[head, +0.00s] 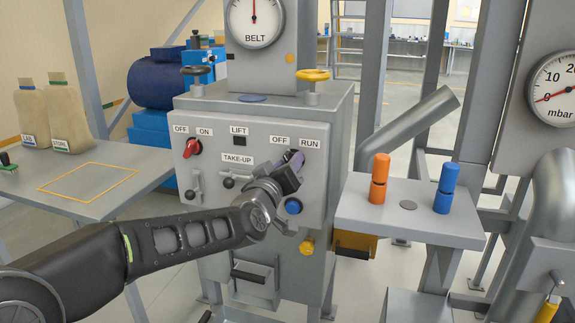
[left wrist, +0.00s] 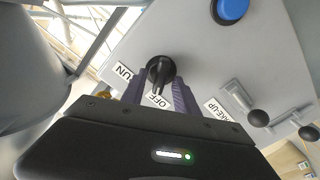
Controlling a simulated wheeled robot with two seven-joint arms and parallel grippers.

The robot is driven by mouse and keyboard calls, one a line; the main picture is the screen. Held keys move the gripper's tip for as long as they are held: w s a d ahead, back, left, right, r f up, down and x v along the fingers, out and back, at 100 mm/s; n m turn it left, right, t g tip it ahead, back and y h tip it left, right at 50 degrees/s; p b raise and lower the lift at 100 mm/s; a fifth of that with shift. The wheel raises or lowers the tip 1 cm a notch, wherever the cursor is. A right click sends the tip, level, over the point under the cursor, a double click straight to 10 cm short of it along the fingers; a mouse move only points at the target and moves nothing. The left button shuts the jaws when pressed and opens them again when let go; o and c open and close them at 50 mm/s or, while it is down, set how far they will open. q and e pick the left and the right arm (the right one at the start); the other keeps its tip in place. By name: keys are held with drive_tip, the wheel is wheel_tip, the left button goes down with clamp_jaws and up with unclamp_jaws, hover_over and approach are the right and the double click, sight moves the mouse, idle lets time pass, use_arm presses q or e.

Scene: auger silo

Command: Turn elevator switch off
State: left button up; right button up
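A black rotary switch (left wrist: 160,70) sits on the grey control panel (head: 222,163), by the OFF and RUN labels. In the left wrist view its handle appears to reach towards the OFF label (left wrist: 157,101). My left gripper (head: 292,166) is at this switch and hides it in the head view. In the left wrist view its two fingers stand apart, one on each side of the handle, with no clear grip on it. A red rotary switch (head: 193,147) sits further left under OFF and ON labels. My right gripper is not in view.
A blue button (head: 293,206) is just below my left gripper. Two small levers (head: 229,182) are left of it. A shelf (head: 400,222) with orange and blue cylinders is at the right.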

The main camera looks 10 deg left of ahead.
use_arm(q)
drive_tip(key=s, duration=0.7)
drive_tip(key=shift+s+a, duration=0.25)
drive_tip(key=shift+s, duration=0.15)
drive_tip(key=shift+f, duration=0.1)
